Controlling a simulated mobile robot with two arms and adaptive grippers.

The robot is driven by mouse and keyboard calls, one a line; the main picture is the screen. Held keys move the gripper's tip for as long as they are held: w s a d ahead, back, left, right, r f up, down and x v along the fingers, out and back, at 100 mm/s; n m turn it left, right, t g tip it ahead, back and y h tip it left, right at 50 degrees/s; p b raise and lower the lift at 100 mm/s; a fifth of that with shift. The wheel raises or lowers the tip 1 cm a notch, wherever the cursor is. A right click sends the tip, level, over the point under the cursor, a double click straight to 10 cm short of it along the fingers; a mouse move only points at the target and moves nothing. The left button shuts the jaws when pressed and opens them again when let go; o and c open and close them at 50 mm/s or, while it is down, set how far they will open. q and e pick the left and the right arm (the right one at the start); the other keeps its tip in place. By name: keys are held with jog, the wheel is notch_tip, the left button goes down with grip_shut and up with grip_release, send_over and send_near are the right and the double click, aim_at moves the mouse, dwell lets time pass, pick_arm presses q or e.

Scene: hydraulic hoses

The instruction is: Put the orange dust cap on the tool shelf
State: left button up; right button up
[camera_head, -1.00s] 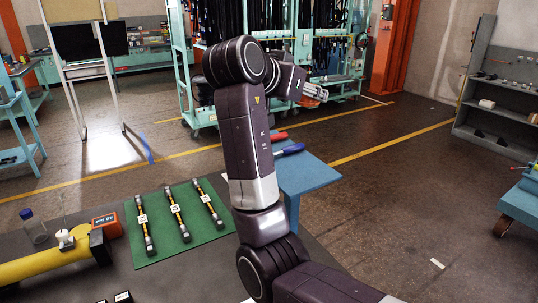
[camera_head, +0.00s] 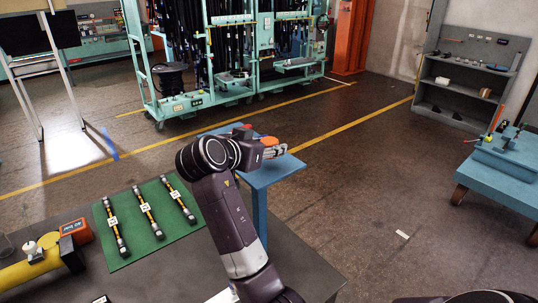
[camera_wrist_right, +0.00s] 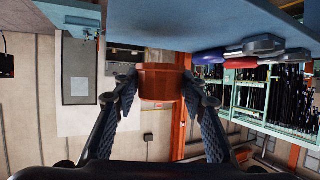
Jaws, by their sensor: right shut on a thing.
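The orange dust cap (camera_wrist_right: 160,82) is a short orange-red cylinder between the fingertips of my right gripper (camera_wrist_right: 160,95), which is shut on it. In the head view, the right gripper (camera_head: 276,151) is over the small blue stand, with orange showing at its fingers. The cap's height above the stand top is hard to judge. The grey tool shelf (camera_head: 456,90) stands at the far right against the wall, well away from the gripper. It has several levels with small items on them. My left gripper is not in view.
The blue stand (camera_head: 280,172) carries red and blue handled tools, clear in the wrist view (camera_wrist_right: 210,57). A green mat (camera_head: 180,222) with hose assemblies lies on the dark bench. A blue workbench (camera_head: 500,178) stands at right. Open floor lies before the shelf.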

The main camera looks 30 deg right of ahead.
aim_at(269, 165)
notch_tip(269, 165, down, 3)
jog(key=shift+f+p, duration=0.2)
jog(key=shift+p, duration=0.25)
jog(key=shift+f, duration=0.1)
jog(key=shift+f, duration=0.1)
jog(key=o, duration=0.8)
